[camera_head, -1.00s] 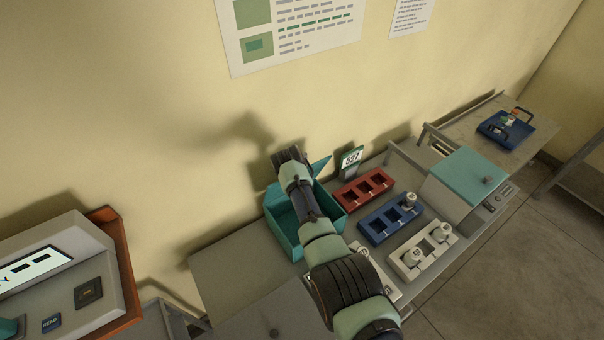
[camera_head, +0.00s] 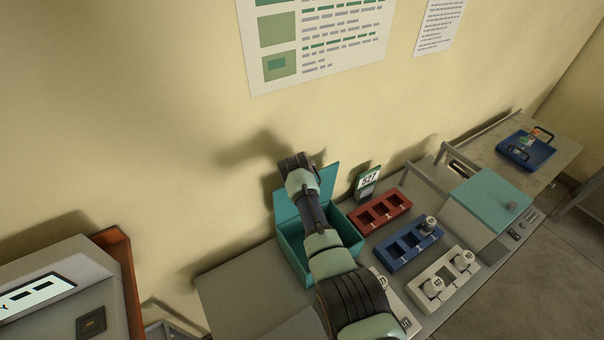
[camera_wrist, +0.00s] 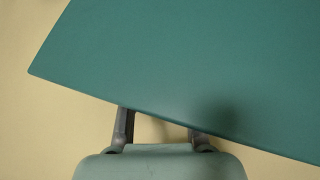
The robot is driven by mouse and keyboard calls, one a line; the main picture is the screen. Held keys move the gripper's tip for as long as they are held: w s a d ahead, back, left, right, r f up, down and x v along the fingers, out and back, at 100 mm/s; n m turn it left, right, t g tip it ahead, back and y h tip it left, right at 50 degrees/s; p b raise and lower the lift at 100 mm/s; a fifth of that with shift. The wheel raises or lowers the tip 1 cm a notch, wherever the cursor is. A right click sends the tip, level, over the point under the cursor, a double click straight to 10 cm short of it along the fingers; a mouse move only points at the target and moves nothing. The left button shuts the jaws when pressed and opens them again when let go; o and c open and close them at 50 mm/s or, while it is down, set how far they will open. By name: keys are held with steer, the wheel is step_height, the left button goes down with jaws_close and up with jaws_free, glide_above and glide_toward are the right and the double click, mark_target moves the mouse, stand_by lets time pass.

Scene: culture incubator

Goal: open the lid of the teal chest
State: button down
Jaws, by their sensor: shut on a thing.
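The teal chest (camera_head: 292,250) stands on the bench against the wall, partly hidden behind my arm. Its lid (camera_head: 328,180) is raised at the back, tilted up steeply toward the wall, and the front of the box top is uncovered. In the wrist view the lid (camera_wrist: 190,70) fills most of the picture as a flat teal panel. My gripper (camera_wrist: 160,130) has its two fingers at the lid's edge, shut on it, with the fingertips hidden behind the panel. In the head view my wrist covers the gripper and the middle of the lid.
To the right stand a numbered sign (camera_head: 368,181), a red rack (camera_head: 383,212), a blue rack (camera_head: 388,262) and a white rack (camera_head: 450,290) with vials. A teal-topped box (camera_head: 490,200) is farther right. A device with a screen (camera_head: 50,270) stands at left.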

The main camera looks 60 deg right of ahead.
steer(key=shift+a+f, duration=0.15)
steer(key=shift+f, duration=0.2)
steer(key=c, duration=0.8)
jaws_free()
steer(key=shift+c, duration=0.2)
steer(key=shift+r, duration=0.1)
steer(key=shift+a+r, duration=0.1)
steer(key=shift+r, duration=0.05)
steer(key=v, duration=1.1)
steer(key=shift+a+r, duration=0.2)
steer(key=shift+r, duration=0.1)
steer(key=shift+s, duration=0.1)
